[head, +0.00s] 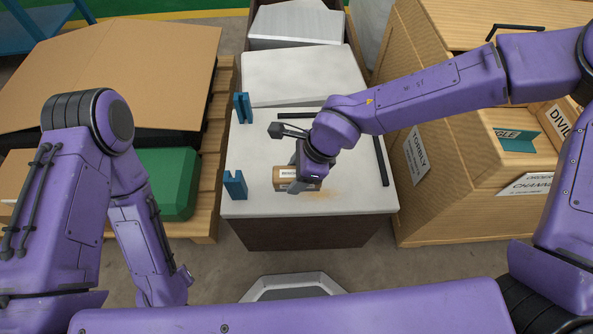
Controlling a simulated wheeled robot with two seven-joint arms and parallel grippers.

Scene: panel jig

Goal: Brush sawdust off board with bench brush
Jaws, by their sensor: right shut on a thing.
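My right gripper (298,163) is shut on the bench brush (290,173), a tan block with a white label. It is low over the pale bench top, and my wrist hides part of it. I cannot tell whether the brush touches the surface. A faint tan patch of sawdust (322,195) shows on the pale board (255,148), just right of and in front of the brush. My left arm hangs down at the left, and its gripper is not in view.
Two blue stops (235,184) stand along the board's left side, and a black bar (380,160) lies along its right. Grey panels (300,75) lie behind. A wooden crate (440,190) stands close at right. A green case (170,182) sits on a pallet at left.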

